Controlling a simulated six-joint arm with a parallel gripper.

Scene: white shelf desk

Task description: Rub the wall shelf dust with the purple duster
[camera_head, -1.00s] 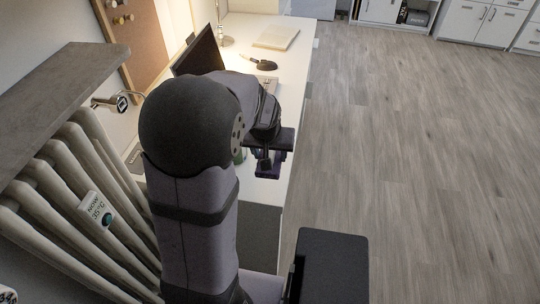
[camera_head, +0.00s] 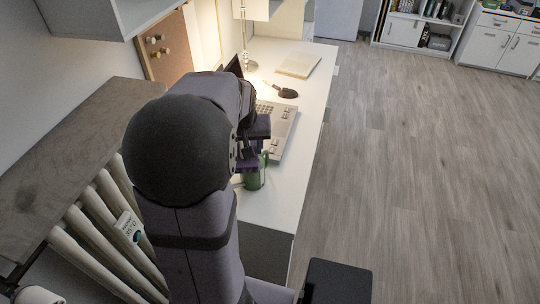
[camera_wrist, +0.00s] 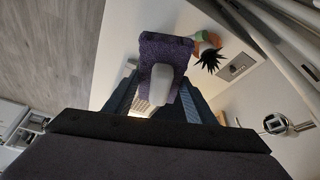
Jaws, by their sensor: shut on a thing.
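My gripper (camera_wrist: 158,100) is shut on the grey handle of the purple duster (camera_wrist: 166,48) in the wrist view. The duster's purple head sticks out past the fingers. In the head view my gripper (camera_head: 256,135) is over the near part of the white desk, largely behind my arm, with a little dark purple of the duster (camera_head: 246,160) below it. A grey wall-mounted shelf unit (camera_head: 88,14) is at the top left. Its top is out of view and I make out no dust on it.
A green cup (camera_head: 255,174) stands on the desk (camera_head: 277,200) close to the duster. A keyboard-like device (camera_head: 280,128), a dark brush-like item (camera_head: 281,91) and a lamp (camera_head: 243,40) are farther back. A brown ledge (camera_head: 75,150) tops the radiator (camera_head: 95,235) at left.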

